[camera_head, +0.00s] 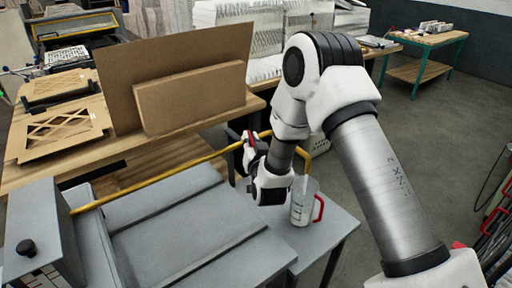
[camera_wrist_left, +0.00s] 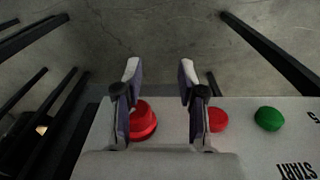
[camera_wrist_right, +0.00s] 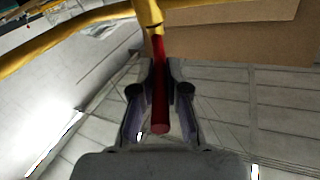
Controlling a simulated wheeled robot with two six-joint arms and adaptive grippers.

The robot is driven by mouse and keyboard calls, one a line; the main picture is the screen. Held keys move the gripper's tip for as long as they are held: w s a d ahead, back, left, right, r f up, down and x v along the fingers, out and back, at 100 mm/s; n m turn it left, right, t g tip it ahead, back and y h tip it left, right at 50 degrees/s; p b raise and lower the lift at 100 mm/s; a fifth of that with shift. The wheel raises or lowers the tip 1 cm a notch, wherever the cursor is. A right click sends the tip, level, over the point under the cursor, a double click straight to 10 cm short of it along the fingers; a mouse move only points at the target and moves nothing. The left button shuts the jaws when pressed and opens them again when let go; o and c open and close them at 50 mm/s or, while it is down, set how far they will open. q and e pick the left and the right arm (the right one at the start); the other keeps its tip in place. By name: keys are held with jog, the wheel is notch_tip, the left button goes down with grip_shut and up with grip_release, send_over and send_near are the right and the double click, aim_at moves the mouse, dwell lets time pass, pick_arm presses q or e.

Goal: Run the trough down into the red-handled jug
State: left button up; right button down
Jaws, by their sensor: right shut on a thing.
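The clear jug (camera_head: 301,212) with a red handle (camera_head: 319,208) stands upright on a small grey table. A yellow pipe (camera_head: 150,183) runs from the grey machine; its far end bends down (camera_head: 308,147) near the jug's mouth, partly behind my arm. My right gripper (camera_head: 252,142) is shut on a red lever on that pipe. In the right wrist view the red lever (camera_wrist_right: 160,100) lies between the fingers, below the yellow pipe (camera_wrist_right: 147,12). The grey bed (camera_head: 190,235) may be the trough; its contents cannot be told. My left gripper (camera_wrist_left: 157,75) is open and empty, seen only in its wrist view.
A panel (camera_wrist_left: 250,150) with a red mushroom button (camera_wrist_left: 143,120), a flat red button (camera_wrist_left: 219,119) and a green button (camera_wrist_left: 269,118) lies below my left gripper. Cardboard sheets (camera_head: 175,60) stand on the wooden bench behind. The floor at right (camera_head: 400,140) is mostly clear.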

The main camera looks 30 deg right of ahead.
jog(key=shift+w+a+m+g+h+b, duration=0.2)
jog(key=shift+a+m+g+h+b, duration=0.3)
jog(key=shift+h, duration=0.35)
jog(key=shift+w+a+m+g+h+b, duration=0.2)
jog(key=shift+m+g+h, duration=0.1)
jog(key=shift+m+h, duration=0.45)
jog(key=c, duration=1.5)
grip_release()
jog(key=o, duration=0.3)
jog(key=v, duration=0.7)
jog(key=shift+a+f, duration=0.15)
